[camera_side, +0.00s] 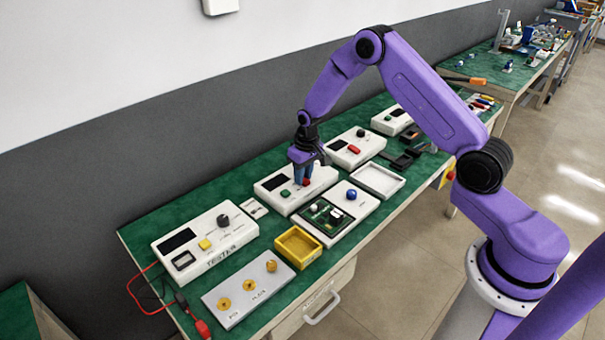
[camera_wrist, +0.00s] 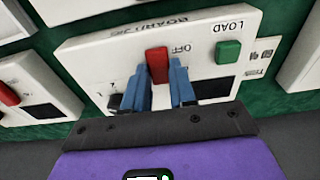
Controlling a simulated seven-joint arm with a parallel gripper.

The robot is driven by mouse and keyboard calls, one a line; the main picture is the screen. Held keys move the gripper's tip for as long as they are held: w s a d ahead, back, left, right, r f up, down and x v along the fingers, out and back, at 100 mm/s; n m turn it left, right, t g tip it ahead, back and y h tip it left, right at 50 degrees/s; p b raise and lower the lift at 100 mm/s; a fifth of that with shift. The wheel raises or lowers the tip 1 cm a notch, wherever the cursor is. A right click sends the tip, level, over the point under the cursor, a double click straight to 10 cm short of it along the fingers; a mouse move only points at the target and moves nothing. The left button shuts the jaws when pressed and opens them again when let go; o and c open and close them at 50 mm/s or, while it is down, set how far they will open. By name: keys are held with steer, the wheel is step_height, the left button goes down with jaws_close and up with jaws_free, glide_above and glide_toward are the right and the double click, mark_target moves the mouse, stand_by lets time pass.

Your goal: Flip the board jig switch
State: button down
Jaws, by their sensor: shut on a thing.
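The board jig (camera_side: 268,189) is a white box with a dark screen, in the middle of the bench in the side view. It shows upside down in the wrist view (camera_wrist: 100,52), with "BOARD JIG", "OFF" and "LOAD" lettering. Its red switch (camera_wrist: 157,62) stands beside the "OFF" mark; the lettering at its other side is mostly hidden. A green button (camera_wrist: 228,52) sits by "LOAD". My gripper (camera_wrist: 158,88) points down at the jig, with its two blue fingers shut on the red switch, one on each side. In the side view my gripper (camera_side: 302,172) partly covers the switch.
A white board fixture with a green circuit board (camera_side: 325,217) and blue knob (camera_side: 352,194) lies in front of the jig. A yellow tray (camera_side: 298,247) and the tester (camera_side: 205,241) are to the left. Another white box with a red switch (camera_side: 353,149) stands behind right.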

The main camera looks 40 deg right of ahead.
steer(key=shift+s+t, duration=0.1)
steer(key=shift+t, duration=0.2)
steer(key=c, duration=0.9)
jaws_free()
steer(key=shift+r, duration=0.1)
steer(key=s+r, duration=0.1)
steer(key=r, duration=1)
steer(key=s+r, duration=0.1)
steer(key=r, duration=0.5)
steer(key=shift+s, duration=0.35)
